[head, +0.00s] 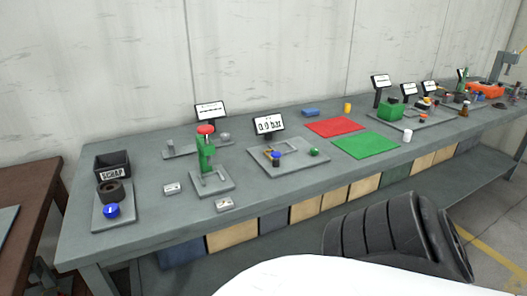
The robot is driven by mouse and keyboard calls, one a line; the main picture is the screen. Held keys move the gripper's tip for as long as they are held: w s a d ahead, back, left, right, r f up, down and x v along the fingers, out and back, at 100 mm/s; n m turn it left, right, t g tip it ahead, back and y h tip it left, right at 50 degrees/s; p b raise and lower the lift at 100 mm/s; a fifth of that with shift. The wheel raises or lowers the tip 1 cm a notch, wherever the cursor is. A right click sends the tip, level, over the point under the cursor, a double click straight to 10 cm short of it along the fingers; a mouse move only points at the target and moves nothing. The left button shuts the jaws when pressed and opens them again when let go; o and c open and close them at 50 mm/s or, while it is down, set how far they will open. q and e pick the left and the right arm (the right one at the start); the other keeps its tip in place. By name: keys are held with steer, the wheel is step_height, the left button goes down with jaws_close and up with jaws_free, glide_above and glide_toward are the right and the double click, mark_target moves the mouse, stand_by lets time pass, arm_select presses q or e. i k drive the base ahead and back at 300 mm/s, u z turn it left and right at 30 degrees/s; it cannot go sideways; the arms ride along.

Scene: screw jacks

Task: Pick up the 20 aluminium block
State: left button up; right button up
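Two small light grey blocks with dark markings lie on the grey bench at the left. One block (172,189) is left of the green screw jack (206,155). The other block (224,205) is nearer the bench's front edge, just in front of the jack's base plate. The markings are too small to read, so I cannot tell which is the 20 aluminium block. Neither of my grippers is in view.
A black SCRAP bin (112,163) stands at the bench's left end, behind a blue knob (111,211). A display (268,125), a red mat (337,127) and a green mat (366,145) are further right. A black ribbed seat-like shape (395,240) stands in front.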

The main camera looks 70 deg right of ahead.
mark_target(225, 204)
steer(key=u, duration=0.15)
steer(key=k, duration=0.25)
steer(key=z, duration=1.15)
